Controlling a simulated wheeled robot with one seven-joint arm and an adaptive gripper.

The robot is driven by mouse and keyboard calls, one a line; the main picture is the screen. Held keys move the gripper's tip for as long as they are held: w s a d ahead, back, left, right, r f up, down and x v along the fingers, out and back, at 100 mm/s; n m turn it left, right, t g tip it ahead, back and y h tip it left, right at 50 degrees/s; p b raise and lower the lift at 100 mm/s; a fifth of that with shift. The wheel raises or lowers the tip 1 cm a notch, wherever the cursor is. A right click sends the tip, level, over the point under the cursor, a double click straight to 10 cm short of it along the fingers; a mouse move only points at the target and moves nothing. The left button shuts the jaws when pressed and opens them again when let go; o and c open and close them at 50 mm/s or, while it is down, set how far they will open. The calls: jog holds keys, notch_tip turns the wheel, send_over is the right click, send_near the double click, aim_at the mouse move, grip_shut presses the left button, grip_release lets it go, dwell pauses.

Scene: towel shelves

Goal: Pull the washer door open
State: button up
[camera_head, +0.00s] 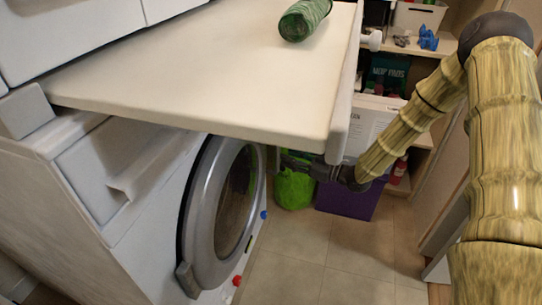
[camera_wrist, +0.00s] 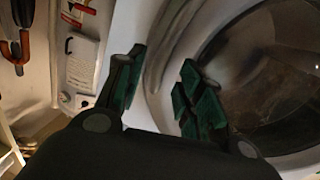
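The washer door (camera_head: 205,205) is a round silver ring with dark glass on the front of the white washer (camera_head: 150,225). A grey tab (camera_head: 187,280) sticks out at its lower left edge. I cannot tell whether the door is fully shut. My gripper (camera_head: 290,162) is at the door's far right side, partly hidden under the white board. In the wrist view my gripper (camera_wrist: 160,85) has its two green-padded fingers apart, with a pale curved rim beyond and between them. The door's rim and glass (camera_wrist: 265,75) fill the right of that view. Contact with the rim is unclear.
A green bag (camera_head: 294,188) and purple box (camera_head: 350,200) stand behind. Tiled floor (camera_head: 330,260) in front is mostly clear.

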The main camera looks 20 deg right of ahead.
aim_at(278, 155)
jog(key=shift+b+x, duration=0.6)
jog(key=shift+x, duration=2.1)
